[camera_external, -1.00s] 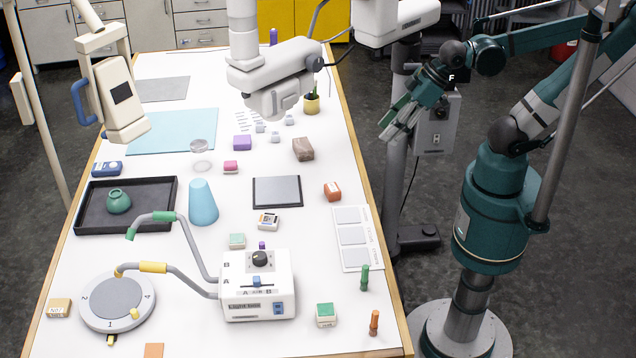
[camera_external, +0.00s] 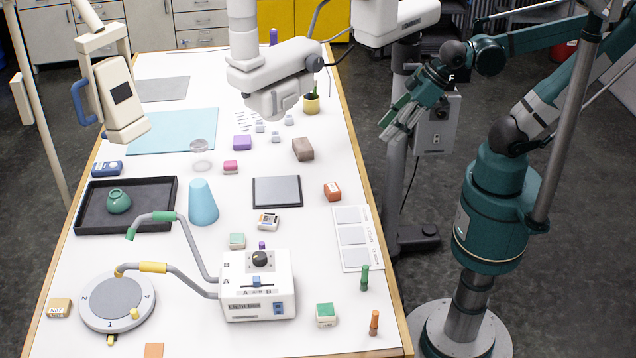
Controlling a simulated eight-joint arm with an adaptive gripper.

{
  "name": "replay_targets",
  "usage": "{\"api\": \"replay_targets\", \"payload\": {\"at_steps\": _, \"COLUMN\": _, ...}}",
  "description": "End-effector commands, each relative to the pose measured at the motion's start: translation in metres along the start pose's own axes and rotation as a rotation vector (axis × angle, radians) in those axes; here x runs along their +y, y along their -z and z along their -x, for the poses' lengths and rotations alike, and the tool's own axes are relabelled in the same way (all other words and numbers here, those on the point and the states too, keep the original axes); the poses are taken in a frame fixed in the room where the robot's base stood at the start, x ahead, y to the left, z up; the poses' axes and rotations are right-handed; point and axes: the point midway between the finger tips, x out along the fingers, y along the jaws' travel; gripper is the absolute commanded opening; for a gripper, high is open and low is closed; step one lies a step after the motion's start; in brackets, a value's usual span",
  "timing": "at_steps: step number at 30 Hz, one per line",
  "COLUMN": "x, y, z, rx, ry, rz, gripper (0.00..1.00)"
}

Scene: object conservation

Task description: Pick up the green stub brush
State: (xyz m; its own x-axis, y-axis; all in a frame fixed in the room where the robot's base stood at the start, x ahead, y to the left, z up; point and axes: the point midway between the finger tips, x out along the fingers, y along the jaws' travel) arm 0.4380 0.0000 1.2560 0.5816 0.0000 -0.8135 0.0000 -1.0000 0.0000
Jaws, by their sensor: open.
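The green stub brush (camera_external: 365,277) looks like a small upright green cylinder. It stands on the white table near the right edge, below the white card with grey squares. My gripper (camera_external: 392,127) is at the end of the teal arm, off the table's right side, higher up and farther back than the brush. Its fingers are apart, with nothing seen between them.
An orange stub (camera_external: 374,322) stands just in front of the brush. A green-topped block (camera_external: 325,314) and the white light box (camera_external: 258,287) are to its left. The white card (camera_external: 355,238) lies behind it. A grey post (camera_external: 397,150) stands beside the table near my gripper.

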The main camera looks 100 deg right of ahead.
Motion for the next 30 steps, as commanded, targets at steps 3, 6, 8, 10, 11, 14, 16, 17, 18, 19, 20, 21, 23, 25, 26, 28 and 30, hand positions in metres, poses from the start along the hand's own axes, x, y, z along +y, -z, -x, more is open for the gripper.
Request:
{"api": "replay_targets", "payload": {"at_steps": 3, "x": 0.0, "y": 0.0, "z": 0.0, "rx": 0.0, "ry": 0.0, "rz": 0.0, "gripper": 0.45}}
{"api": "replay_targets", "payload": {"at_steps": 6, "x": 0.0, "y": 0.0, "z": 0.0, "rx": 0.0, "ry": 0.0, "rz": 0.0, "gripper": 0.45}}
{"api": "replay_targets", "payload": {"at_steps": 8, "x": 0.0, "y": 0.0, "z": 0.0, "rx": 0.0, "ry": 0.0, "rz": 0.0, "gripper": 0.41}}
{"api": "replay_targets", "payload": {"at_steps": 10, "x": 0.0, "y": 0.0, "z": 0.0, "rx": 0.0, "ry": 0.0, "rz": 0.0, "gripper": 0.32}}
{"api": "replay_targets", "payload": {"at_steps": 11, "x": 0.0, "y": 0.0, "z": 0.0, "rx": 0.0, "ry": 0.0, "rz": 0.0, "gripper": 0.31}}
{"api": "replay_targets", "payload": {"at_steps": 14, "x": 0.0, "y": 0.0, "z": 0.0, "rx": 0.0, "ry": 0.0, "rz": 0.0, "gripper": 0.31}}
{"api": "replay_targets", "payload": {"at_steps": 16, "x": 0.0, "y": 0.0, "z": 0.0, "rx": 0.0, "ry": 0.0, "rz": 0.0, "gripper": 0.31}}
{"api": "replay_targets", "payload": {"at_steps": 17, "x": 0.0, "y": 0.0, "z": 0.0, "rx": 0.0, "ry": 0.0, "rz": 0.0, "gripper": 0.31}}
{"api": "replay_targets", "payload": {"at_steps": 18, "x": 0.0, "y": 0.0, "z": 0.0, "rx": 0.0, "ry": 0.0, "rz": 0.0, "gripper": 0.31}}
{"api": "replay_targets", "payload": {"at_steps": 19, "x": 0.0, "y": 0.0, "z": 0.0, "rx": 0.0, "ry": 0.0, "rz": 0.001, "gripper": 0.31}}
{"api": "replay_targets", "payload": {"at_steps": 20, "x": 0.0, "y": 0.0, "z": 0.0, "rx": 0.0, "ry": 0.0, "rz": 0.002, "gripper": 0.31}}
{"api": "replay_targets", "payload": {"at_steps": 21, "x": -0.001, "y": 0.001, "z": 0.0, "rx": -0.001, "ry": 0.001, "rz": 0.004, "gripper": 0.31}}
{"api": "replay_targets", "payload": {"at_steps": 23, "x": -0.002, "y": 0.001, "z": -0.001, "rx": -0.004, "ry": 0.003, "rz": 0.011, "gripper": 0.31}}
{"api": "replay_targets", "payload": {"at_steps": 25, "x": -0.004, "y": 0.003, "z": -0.002, "rx": -0.008, "ry": 0.006, "rz": 0.026, "gripper": 0.31}}
{"api": "replay_targets", "payload": {"at_steps": 26, "x": -0.005, "y": 0.004, "z": -0.003, "rx": -0.011, "ry": 0.007, "rz": 0.034, "gripper": 0.31}}
{"api": "replay_targets", "payload": {"at_steps": 28, "x": -0.009, "y": 0.007, "z": -0.004, "rx": -0.019, "ry": 0.012, "rz": 0.059, "gripper": 0.31}}
{"api": "replay_targets", "payload": {"at_steps": 30, "x": -0.013, "y": 0.01, "z": -0.007, "rx": -0.031, "ry": 0.019, "rz": 0.091, "gripper": 0.31}}
